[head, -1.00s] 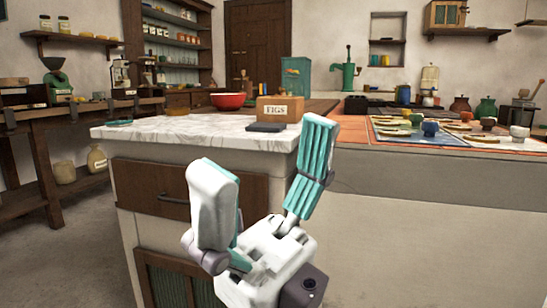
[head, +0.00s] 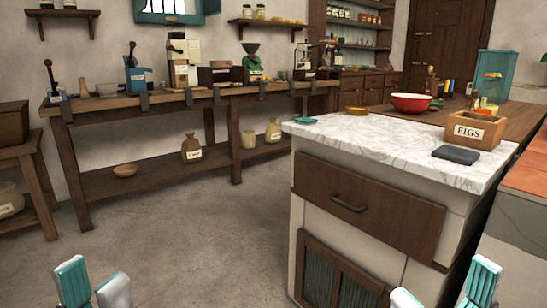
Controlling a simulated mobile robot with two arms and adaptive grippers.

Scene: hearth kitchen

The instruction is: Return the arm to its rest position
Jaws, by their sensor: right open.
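My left gripper (head: 94,284) shows at the bottom left edge of the head view. Its teal-padded finger and its white-backed finger stand apart, and I see nothing between them. My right gripper (head: 445,287) shows at the bottom right, in front of the marble-topped counter (head: 350,140). Its two fingers are wide apart and nothing is between them. Both wrists and most of both arms are below the frame.
A wooden workbench (head: 150,104) lines the left wall. The floor (head: 200,240) between is clear.

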